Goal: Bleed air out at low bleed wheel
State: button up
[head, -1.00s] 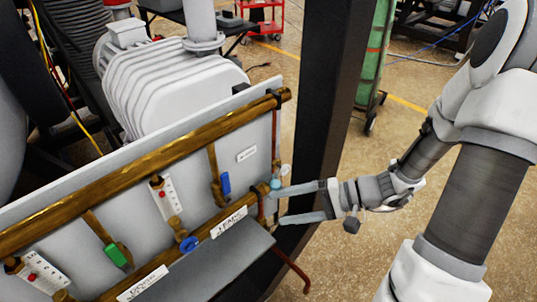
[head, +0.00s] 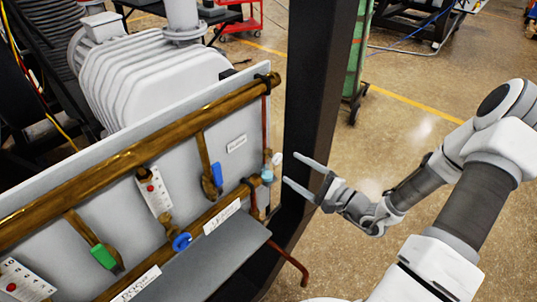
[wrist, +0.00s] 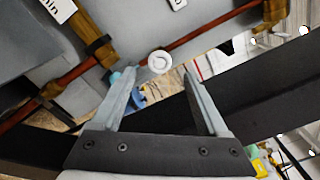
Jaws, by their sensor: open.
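A small round white wheel (head: 277,158) sits beside a light-blue fitting (head: 267,175) at the right end of the lower brass pipe (head: 205,215). Which wheel is the low bleed wheel cannot be read from a label. My gripper (head: 291,168) is open and empty, just right of the white wheel, with its fingers pointing at it. In the wrist view the white wheel (wrist: 159,62) shows between and slightly beyond the fingertips of my gripper (wrist: 160,82). The light-blue fitting (wrist: 122,76) is by the left fingertip, partly hidden. Contact cannot be seen.
A dark steel post (head: 313,110) stands close behind my gripper. The panel carries an upper brass pipe (head: 130,160), a blue wheel (head: 181,242), blue (head: 217,175) and green (head: 104,256) handles. A grey shelf (head: 215,265) juts below. Open floor (head: 420,130) lies right.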

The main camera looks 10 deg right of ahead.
aim_at(277, 159)
jog(key=x, duration=1)
jog(key=shift+b, duration=0.3)
grip_shut()
